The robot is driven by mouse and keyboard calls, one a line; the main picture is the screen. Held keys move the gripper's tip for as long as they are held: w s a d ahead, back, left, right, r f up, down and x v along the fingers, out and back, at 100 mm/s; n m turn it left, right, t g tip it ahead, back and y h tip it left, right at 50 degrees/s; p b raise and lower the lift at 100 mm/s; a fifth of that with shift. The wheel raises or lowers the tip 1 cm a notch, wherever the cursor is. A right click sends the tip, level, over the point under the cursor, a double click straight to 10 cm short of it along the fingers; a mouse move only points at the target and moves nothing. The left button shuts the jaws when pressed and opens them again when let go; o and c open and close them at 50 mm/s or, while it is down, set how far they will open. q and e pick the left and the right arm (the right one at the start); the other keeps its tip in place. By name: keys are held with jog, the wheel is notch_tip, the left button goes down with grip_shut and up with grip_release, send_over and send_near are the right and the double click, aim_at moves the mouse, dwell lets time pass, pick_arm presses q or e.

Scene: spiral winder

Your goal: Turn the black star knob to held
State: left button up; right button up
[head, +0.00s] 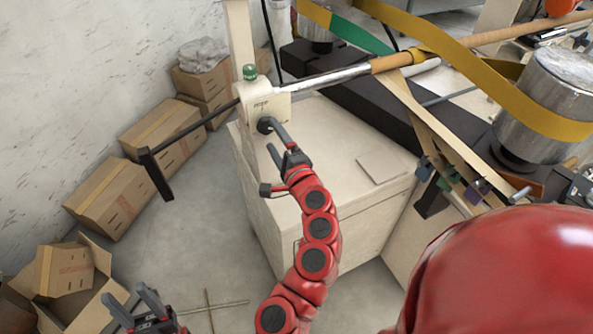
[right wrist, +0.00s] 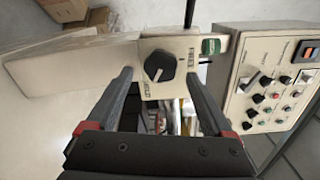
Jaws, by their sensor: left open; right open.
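The black star knob (head: 265,124) sits on the cream upright head at the end of the machine. In the right wrist view the knob (right wrist: 160,65) shows face-on, with a pale pointer mark and small lettering around it that I cannot read surely. My right gripper (head: 275,138) is open in front of the knob. In the right wrist view its fingers (right wrist: 157,80) stand to the left and right of the knob, with gaps visible; I cannot tell how far their tips are from the panel. My left gripper (head: 143,308) is open and empty at the lower left, far from the knob.
A crank arm with a black handle (head: 155,174) sticks out left of the head. A cream cabinet (head: 330,150) stands below. Cardboard boxes (head: 120,200) line the wall. A control panel (right wrist: 272,85) shows at right in the wrist view. Bare floor lies left of the cabinet.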

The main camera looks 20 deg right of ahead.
jog(key=s+p, duration=0.8)
jog(key=s, duration=0.6)
jog(key=shift+s+d+p, duration=0.15)
jog(key=shift+d+p, duration=0.1)
jog(key=shift+p, duration=0.05)
